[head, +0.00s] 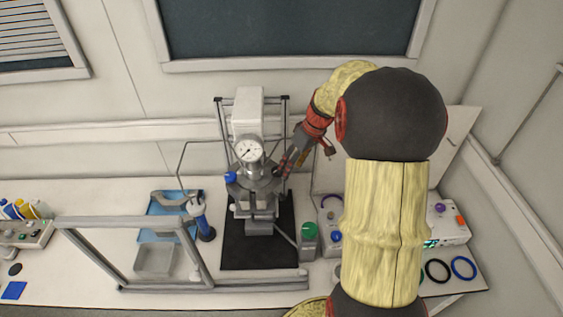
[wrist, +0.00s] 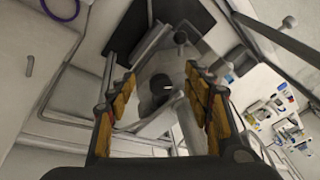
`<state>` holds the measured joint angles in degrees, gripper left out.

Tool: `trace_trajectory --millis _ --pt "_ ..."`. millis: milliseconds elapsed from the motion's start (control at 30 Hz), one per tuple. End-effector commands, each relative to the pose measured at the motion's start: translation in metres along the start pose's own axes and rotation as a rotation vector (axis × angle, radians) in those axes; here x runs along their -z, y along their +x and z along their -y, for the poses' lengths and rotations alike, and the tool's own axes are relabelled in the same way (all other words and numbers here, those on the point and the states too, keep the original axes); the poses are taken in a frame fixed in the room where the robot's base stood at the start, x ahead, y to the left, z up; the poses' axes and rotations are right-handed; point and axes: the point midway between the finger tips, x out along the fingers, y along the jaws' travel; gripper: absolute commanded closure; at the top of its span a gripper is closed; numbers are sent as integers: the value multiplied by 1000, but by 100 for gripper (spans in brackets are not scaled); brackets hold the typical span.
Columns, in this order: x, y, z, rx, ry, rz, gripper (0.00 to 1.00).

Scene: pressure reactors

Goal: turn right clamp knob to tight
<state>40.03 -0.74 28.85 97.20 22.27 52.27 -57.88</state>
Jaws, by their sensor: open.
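The pressure reactor (head: 249,183) stands in the middle of the bench, with a round white gauge (head: 249,149) on top. A blue knob (head: 230,178) shows on its left side. My gripper (head: 286,165) is at the reactor's right side, reaching in from the upper right. In the wrist view its two padded fingers are apart, with a dark, round-ended part (wrist: 162,83) showing between them. That part looks like the right clamp knob. I cannot tell whether either finger touches it. In the head view my gripper largely hides the right knob.
A metal frame (head: 120,222) stands at the front left, near a blue tray (head: 166,228) and a blue-handled tool (head: 203,222). A green-capped bottle (head: 309,238) stands right of the black mat (head: 240,251). Control boxes (head: 449,222) are further right, partly behind my arm.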

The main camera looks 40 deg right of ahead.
Motion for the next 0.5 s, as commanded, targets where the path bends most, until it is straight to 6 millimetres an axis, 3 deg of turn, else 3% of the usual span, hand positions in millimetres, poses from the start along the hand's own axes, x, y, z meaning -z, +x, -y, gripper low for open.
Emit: trace_trajectory --millis 167,300,500 --pt "35 -13 -5 0 -270 -72 49" --pt "38 -14 -2 4 -414 -83 49" --pt "37 -10 -1 4 -491 -81 49"
